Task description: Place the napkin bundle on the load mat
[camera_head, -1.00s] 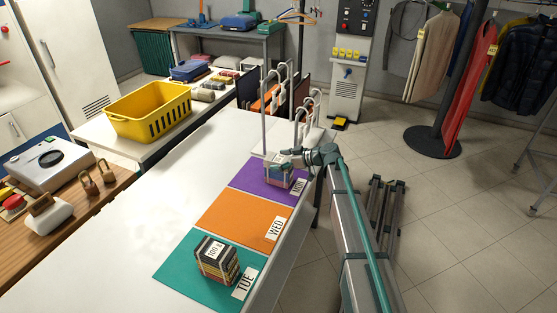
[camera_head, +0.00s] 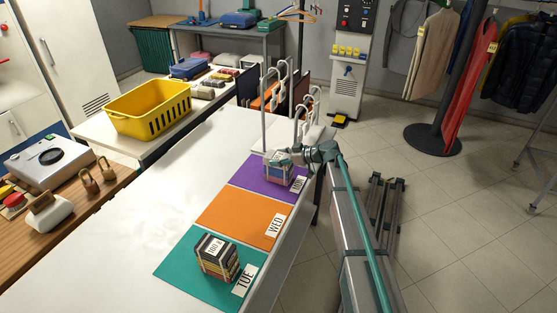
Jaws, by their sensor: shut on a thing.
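My gripper (camera_head: 281,158) is at the purple mat (camera_head: 248,178), the farthest of three coloured mats on the white table. It is shut on a strapped bundle (camera_head: 279,171) with a pale top and dark and reddish layers. The bundle is upright over the purple mat; whether it touches the mat cannot be told. A second strapped bundle (camera_head: 218,258), with a white label on top and dark and yellowish layers, stands on the teal TUE mat (camera_head: 181,268). The orange WED mat (camera_head: 240,215) between them is bare. Which mat is the load mat is not readable.
White hook-topped racks (camera_head: 302,112) rise just behind the purple mat. A wooden counter (camera_head: 100,203) with padlocks and a grey device is at left. The white table left of the mats is clear.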

